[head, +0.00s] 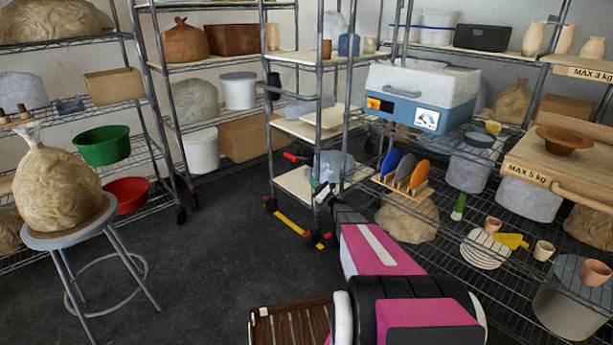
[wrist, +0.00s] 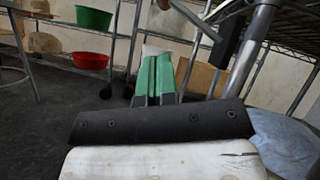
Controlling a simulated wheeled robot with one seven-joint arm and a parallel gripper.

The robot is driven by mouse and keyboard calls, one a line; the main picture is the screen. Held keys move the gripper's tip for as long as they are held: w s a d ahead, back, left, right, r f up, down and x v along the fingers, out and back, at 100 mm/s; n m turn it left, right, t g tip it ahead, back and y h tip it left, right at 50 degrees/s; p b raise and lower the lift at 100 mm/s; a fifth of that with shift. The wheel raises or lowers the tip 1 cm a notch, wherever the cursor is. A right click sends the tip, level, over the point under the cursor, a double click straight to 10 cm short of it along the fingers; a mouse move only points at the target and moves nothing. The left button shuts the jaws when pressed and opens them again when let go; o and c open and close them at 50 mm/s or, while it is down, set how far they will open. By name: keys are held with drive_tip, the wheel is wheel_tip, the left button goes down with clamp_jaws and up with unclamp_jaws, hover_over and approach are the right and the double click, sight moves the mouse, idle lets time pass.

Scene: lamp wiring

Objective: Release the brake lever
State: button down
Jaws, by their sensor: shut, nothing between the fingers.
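A small lever with a red grip (head: 292,157) and a dark arm juts left from the lower part of a wheeled metal cart (head: 318,110) in the head view; it looks like the brake lever. My gripper (head: 314,184) is low beside the cart's posts, just below and right of the red grip, apart from it as far as I can tell. In the wrist view my gripper (wrist: 155,75) shows two green fingers together, with nothing between them. A grey post (wrist: 255,45) and a dark block (wrist: 228,38) stand right of the fingers. I cannot make out the red grip there.
Wire shelves stand behind and right, with a blue-and-white cooler (head: 420,95) and a plate rack (head: 402,182). A stool (head: 70,236) with a sack stands left. The dark floor between is clear.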

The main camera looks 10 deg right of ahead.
drive_tip(key=v, duration=0.3)
drive_tip(key=shift+s+f, duration=0.2)
drive_tip(key=shift+s, duration=0.1)
drive_tip(key=s+a+r+n+g+h, duration=0.2)
drive_tip(key=s+a+n+g+h, duration=0.1)
drive_tip(key=s+a+n+g, duration=1.25)
drive_tip(key=s+d+r+n+g+h, duration=0.1)
drive_tip(key=s+d+n+h, duration=0.1)
drive_tip(key=s+h, duration=0.5)
drive_tip(key=s+d+r+n+h, duration=0.2)
drive_tip(key=s+n+h, duration=0.2)
drive_tip(key=s, duration=1.2)
drive_tip(key=h, duration=0.3)
drive_tip(key=shift+s+g, duration=0.35)
